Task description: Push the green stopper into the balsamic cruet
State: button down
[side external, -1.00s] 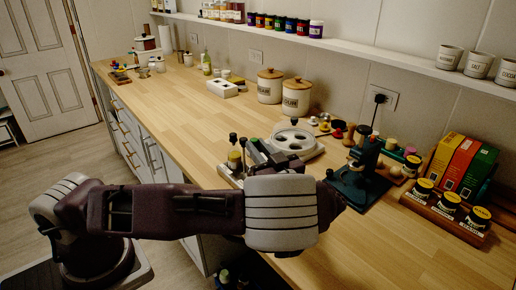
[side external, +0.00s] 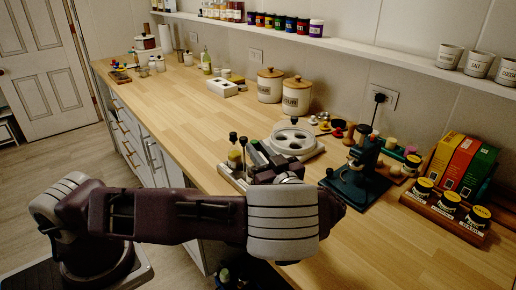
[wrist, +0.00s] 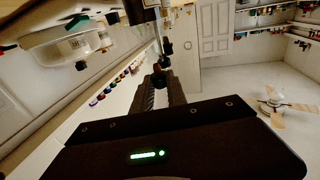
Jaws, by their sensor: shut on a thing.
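In the side view, a rack (side external: 228,176) near the counter's front edge holds small cruets (side external: 235,158) with dark tops, one with yellowish contents. I cannot tell for sure which is the balsamic cruet. My gripper is mostly hidden there behind my wrist, just right of the rack. In the wrist view, my gripper (wrist: 161,80) is shut on a small dark, rounded piece (wrist: 160,66). Its colour is too dark to identify it as the green stopper. Whether it touches a cruet is unclear.
A round white device (side external: 293,141) stands behind my gripper. A dark teal press (side external: 358,172) stands to the right, near black jars with yellow lids (side external: 448,202). Two lidded canisters (side external: 296,96) stand behind. The counter's left middle (side external: 180,108) is clear.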

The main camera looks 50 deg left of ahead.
jog(key=shift+f, duration=0.85)
jog(key=c, duration=1.3)
grip_release()
jog(key=shift+f, duration=0.1)
jog(key=shift+o, duration=0.2)
jog(key=v, duration=0.7)
